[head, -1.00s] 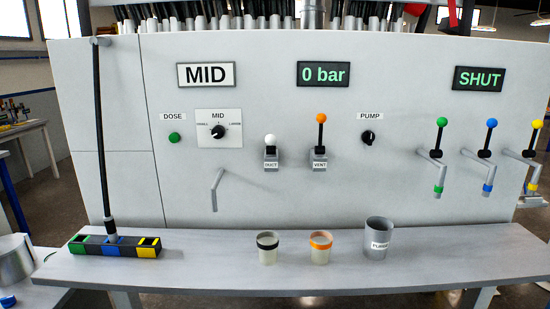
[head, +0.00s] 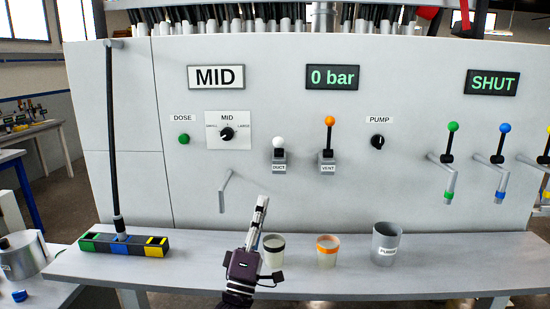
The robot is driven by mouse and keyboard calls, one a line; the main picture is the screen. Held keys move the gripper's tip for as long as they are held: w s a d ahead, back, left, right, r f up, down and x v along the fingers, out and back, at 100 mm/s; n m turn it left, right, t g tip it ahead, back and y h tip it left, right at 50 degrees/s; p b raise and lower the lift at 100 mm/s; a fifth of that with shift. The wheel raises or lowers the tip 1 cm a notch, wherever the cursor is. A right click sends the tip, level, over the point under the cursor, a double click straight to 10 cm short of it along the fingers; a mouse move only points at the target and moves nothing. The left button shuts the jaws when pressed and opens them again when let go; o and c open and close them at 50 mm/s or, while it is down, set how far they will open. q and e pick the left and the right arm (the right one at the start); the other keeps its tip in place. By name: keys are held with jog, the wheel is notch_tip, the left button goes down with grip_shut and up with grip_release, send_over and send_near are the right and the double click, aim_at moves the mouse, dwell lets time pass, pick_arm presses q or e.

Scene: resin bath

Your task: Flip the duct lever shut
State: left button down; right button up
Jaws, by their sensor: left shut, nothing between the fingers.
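The duct lever (head: 278,146) has a white ball knob and a short dark stem, and stands on a grey block labelled DUCT on the panel. Its knob sits low, just above the block. Beside it on the right, the vent lever (head: 328,136) has an orange knob held higher on a longer dark stem. My left gripper (head: 262,202) is in front of the panel, below and a little left of the duct lever. It points up, shut and empty, and is apart from the lever. My right gripper is not in view.
A bent grey spout (head: 224,192) juts from the panel left of my gripper. On the shelf (head: 190,272) stand a black-banded cup (head: 274,252), an orange-banded cup (head: 327,251) and a grey PURGE cup (head: 385,243). My left gripper partly overlaps the black-banded cup in view.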

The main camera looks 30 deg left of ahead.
aim_at(279, 147)
pick_arm(q)
jog(key=shift+r, duration=0.1)
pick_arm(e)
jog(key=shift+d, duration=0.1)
